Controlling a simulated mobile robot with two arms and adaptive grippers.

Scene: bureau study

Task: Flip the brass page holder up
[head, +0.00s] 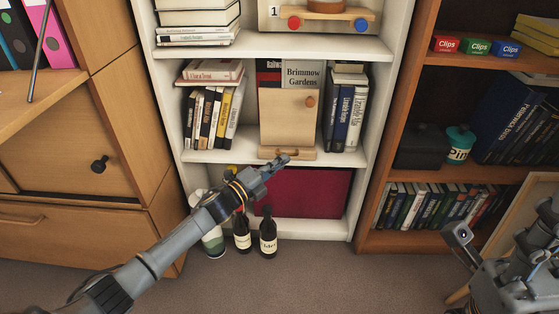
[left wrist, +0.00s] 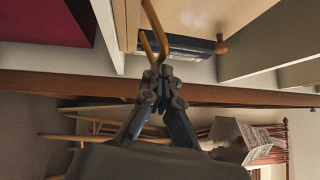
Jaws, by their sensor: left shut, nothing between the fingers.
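A light wooden book rest (head: 288,112) stands on the middle shelf of the white bookcase, with a round knob near its upper right and a ledge (head: 300,155) along its bottom. The brass page holder shows in the left wrist view as a bent golden rod (left wrist: 153,32) in front of the wooden panel. My left gripper (head: 282,159) is shut and empty at the ledge, in front of the book rest. In the left wrist view its fingertips (left wrist: 160,73) are close to the rod's near end; whether they touch is unclear. My right gripper (head: 545,215) shows only partly at the right.
Books (head: 212,118) stand left of the book rest and more (head: 345,115) stand right of it. Two dark bottles (head: 267,235) stand on the floor below my left arm. A brown bookcase (head: 430,100) is at right.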

